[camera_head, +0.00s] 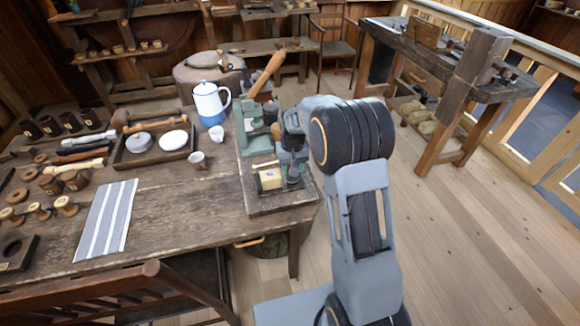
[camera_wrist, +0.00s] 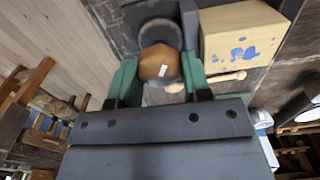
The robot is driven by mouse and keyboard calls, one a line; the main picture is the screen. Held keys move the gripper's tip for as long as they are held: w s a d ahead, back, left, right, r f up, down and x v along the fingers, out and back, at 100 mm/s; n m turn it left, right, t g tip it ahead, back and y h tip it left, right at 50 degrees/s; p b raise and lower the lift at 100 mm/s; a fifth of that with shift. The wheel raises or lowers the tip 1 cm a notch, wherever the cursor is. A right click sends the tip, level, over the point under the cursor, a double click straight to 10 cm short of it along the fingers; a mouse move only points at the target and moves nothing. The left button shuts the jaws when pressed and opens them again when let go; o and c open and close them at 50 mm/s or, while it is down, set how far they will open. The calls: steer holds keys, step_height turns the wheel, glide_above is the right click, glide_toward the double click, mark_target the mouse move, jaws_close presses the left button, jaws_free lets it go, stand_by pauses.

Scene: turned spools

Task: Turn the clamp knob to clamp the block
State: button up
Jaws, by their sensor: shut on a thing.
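The clamp knob (camera_wrist: 160,63) is a brown wooden knob with a small white mark. In the wrist view it lies between the two green-sided fingers of my gripper (camera_wrist: 160,78), which is shut on it. A dark round part shows just beyond the knob. The block (camera_wrist: 240,40) is pale wood with blue marks on one face, right beside the gripper in the wrist view. In the head view the block (camera_head: 270,179) sits on the dark board at the table's right end, just left of my gripper (camera_head: 292,176). There the knob is hidden. Contact between clamp and block cannot be told.
A pale wooden bar (camera_wrist: 222,78) lies close to the block. A green machine with a wooden lever (camera_head: 267,74) stands behind. The floor to the right is open.

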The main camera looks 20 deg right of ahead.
steer(key=shift+s+f, duration=0.1)
steer(key=shift+s, duration=0.05)
steer(key=o, duration=0.9)
steer(key=shift+r+p, duration=0.3)
steer(key=shift+r, duration=0.25)
step_height(320, 180, up, 7)
steer(key=p, duration=0.5)
